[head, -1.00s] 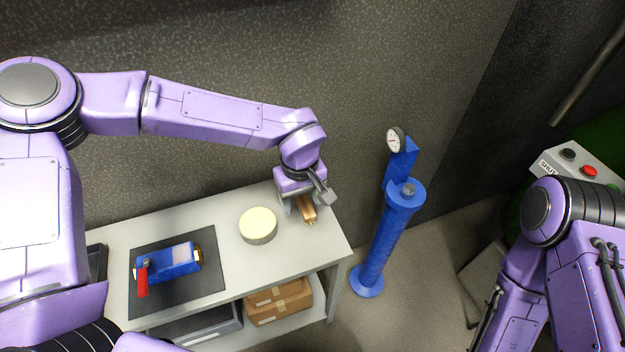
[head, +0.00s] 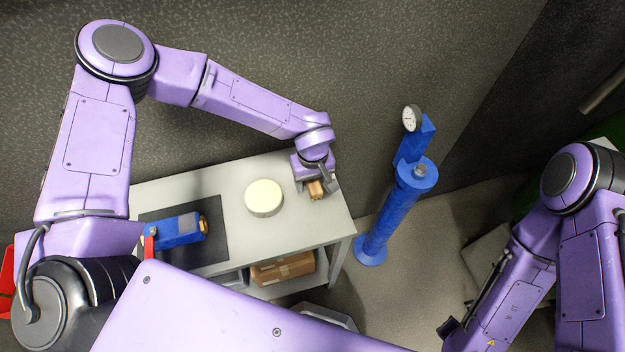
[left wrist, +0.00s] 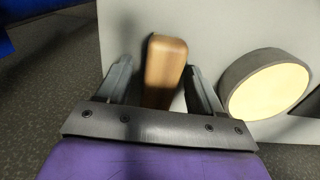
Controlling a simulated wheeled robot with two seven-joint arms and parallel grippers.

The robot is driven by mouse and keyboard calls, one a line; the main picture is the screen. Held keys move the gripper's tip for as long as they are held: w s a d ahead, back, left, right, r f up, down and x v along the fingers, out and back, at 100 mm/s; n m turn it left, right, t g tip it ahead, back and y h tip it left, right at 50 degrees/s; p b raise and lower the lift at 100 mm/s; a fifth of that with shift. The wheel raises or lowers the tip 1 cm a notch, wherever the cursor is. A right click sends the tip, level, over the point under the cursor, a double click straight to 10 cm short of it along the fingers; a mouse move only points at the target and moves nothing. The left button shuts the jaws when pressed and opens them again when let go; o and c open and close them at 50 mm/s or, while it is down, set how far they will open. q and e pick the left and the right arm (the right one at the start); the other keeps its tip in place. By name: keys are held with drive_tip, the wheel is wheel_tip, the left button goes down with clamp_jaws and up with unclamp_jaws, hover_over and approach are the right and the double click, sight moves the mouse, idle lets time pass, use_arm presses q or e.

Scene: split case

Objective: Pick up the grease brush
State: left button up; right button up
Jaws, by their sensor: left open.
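The grease brush (head: 316,190) lies at the right end of the grey bench, its wooden part showing just below my left gripper (head: 312,186). The bristles are hidden from both views. My right arm shows at the right of the head view, but its gripper is out of sight.
A round cream-topped tin (head: 264,197) stands left of the brush, and also shows in the left wrist view (left wrist: 268,90). A blue tool (head: 178,231) lies on a dark mat (head: 213,247). A blue post with a gauge (head: 390,215) stands right of the bench (head: 240,174). Cardboard boxes (head: 284,268) sit below.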

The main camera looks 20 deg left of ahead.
use_arm(q)
drive_tip(key=shift+s, duration=0.1)
drive_tip(key=shift+c, duration=0.3)
drive_tip(key=c, duration=1)
drive_tip(key=shift+r, duration=0.15)
